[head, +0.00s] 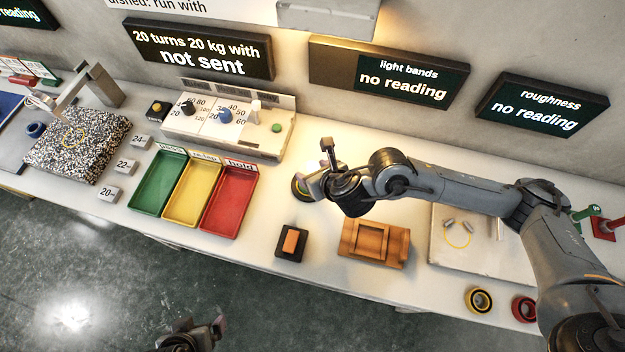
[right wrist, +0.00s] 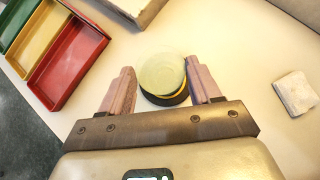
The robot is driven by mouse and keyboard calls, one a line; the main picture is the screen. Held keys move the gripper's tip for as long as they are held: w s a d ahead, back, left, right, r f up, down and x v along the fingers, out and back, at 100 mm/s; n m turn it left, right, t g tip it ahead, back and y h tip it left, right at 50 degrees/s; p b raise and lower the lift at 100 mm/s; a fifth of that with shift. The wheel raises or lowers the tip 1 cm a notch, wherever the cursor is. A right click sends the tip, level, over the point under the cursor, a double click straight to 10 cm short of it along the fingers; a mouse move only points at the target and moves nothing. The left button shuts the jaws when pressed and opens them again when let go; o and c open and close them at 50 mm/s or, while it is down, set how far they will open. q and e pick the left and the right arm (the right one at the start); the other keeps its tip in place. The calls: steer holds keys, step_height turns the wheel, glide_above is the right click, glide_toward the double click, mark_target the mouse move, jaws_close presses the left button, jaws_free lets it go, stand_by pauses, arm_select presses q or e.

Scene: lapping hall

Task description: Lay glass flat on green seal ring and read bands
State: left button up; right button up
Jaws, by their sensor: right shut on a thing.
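A pale green, round glass disc, which looks like the glass flat (right wrist: 161,71), sits between the fingers of my right gripper (right wrist: 162,88) in the right wrist view. The right finger is against its edge. A dark round piece with a yellow band (right wrist: 168,99) shows below it; I cannot tell whether they touch. In the head view my right gripper (head: 309,187) is low over the bench, right of the red tray. No green seal ring can be made out for certain. The light bands display (head: 398,78) says "no reading". My left gripper (head: 207,332) is at the bottom edge, partly cut off.
Green (head: 158,182), yellow (head: 190,192) and red (head: 229,201) trays lie left of the right gripper. A black pad with an orange block (head: 291,241) and a wooden holder (head: 374,242) stand nearer the front edge. A yellow ring (head: 479,299) and red ring (head: 524,309) lie at right.

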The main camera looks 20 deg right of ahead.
steer(key=shift+w+a+f, duration=0.1)
steer(key=shift+w+f, duration=0.2)
step_height(320, 180, down, 4)
steer(key=b, duration=0.2)
steer(key=shift+r+b, duration=0.15)
steer(key=shift+b, duration=0.2)
steer(key=o, duration=1.1)
steer(key=shift+o, duration=0.2)
